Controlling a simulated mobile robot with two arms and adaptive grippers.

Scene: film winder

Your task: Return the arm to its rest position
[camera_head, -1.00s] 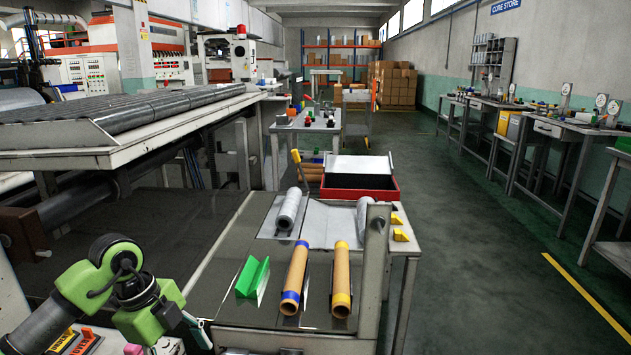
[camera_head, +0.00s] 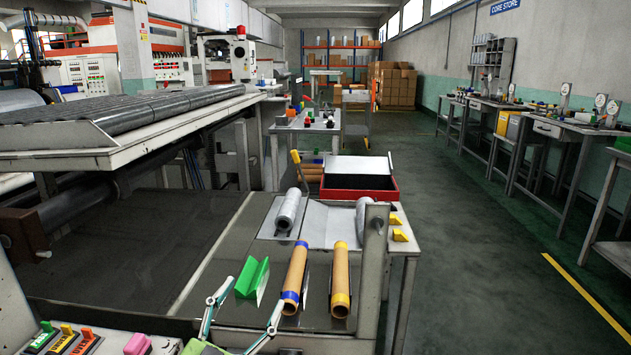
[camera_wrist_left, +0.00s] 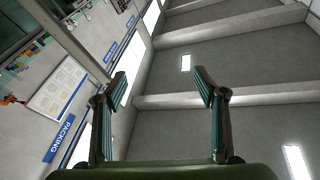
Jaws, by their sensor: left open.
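My left gripper (camera_head: 246,292) shows at the bottom of the head view, at the near edge of the cart. Its two fingers are spread wide and point up, with nothing between them. The left wrist view shows the same open fingers (camera_wrist_left: 160,90) against the ceiling and a wall. The rest of my left arm is mostly below the head view. My right gripper does not show.
A control panel (camera_head: 62,340) is at lower left. Open floor lies right.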

